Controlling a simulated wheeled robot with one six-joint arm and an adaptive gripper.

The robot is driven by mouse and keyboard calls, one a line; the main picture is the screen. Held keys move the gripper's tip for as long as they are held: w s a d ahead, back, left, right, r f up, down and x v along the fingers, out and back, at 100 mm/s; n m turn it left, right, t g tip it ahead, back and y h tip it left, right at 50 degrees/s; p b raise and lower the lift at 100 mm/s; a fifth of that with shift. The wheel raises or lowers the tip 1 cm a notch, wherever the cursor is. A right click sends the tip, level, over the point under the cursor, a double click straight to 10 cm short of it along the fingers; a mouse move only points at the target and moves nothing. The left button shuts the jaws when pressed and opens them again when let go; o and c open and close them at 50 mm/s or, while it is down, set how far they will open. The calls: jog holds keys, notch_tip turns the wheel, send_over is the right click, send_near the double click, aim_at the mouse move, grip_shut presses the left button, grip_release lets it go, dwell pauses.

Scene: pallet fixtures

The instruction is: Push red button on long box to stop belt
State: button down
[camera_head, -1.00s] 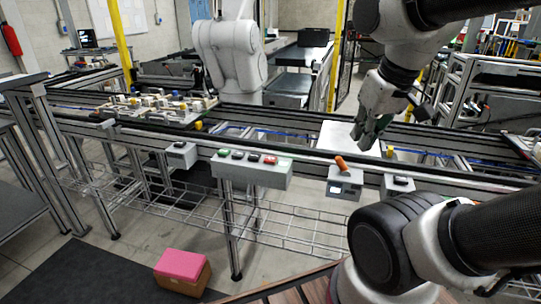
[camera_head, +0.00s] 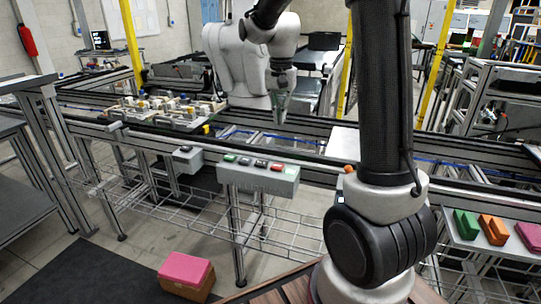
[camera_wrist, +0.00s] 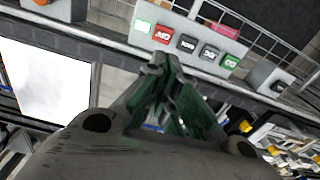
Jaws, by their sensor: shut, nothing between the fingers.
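The long box (camera_head: 255,181) is light grey and fixed on the near side of the conveyor rail. It carries a row of several buttons on top. The red button (camera_head: 277,167) is toward its right end, and a green button (camera_head: 230,158) is at its left end. In the wrist view the red button (camera_wrist: 163,35) shows near the top, next to a green-lit one and two black ones. My gripper (camera_head: 279,121) is shut and empty, above the belt behind the box. In the wrist view its fingertips (camera_wrist: 165,65) are below the button row and apart from it.
A pallet with small parts (camera_head: 150,108) sits at the left of the conveyor. A smaller grey box (camera_head: 187,160) is left of the long box. A white panel (camera_head: 342,141) lies to the right. A pink-topped box (camera_head: 186,268) is on the floor.

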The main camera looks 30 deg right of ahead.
aim_at(279, 164)
jog(key=shift+s+a+f+m, duration=0.1)
jog(key=shift+f+m, duration=0.05)
jog(key=shift+m, duration=0.25)
jog(key=shift+f, duration=0.1)
notch_tip(279, 164, down, 14)
jog(key=shift+r, duration=0.1)
dwell(0.4)
jog(key=shift+s+f, duration=0.2)
jog(key=shift+f, duration=0.75)
notch_tip(279, 164, up, 14)
jog(key=shift+w+r, duration=0.25)
dwell(0.6)
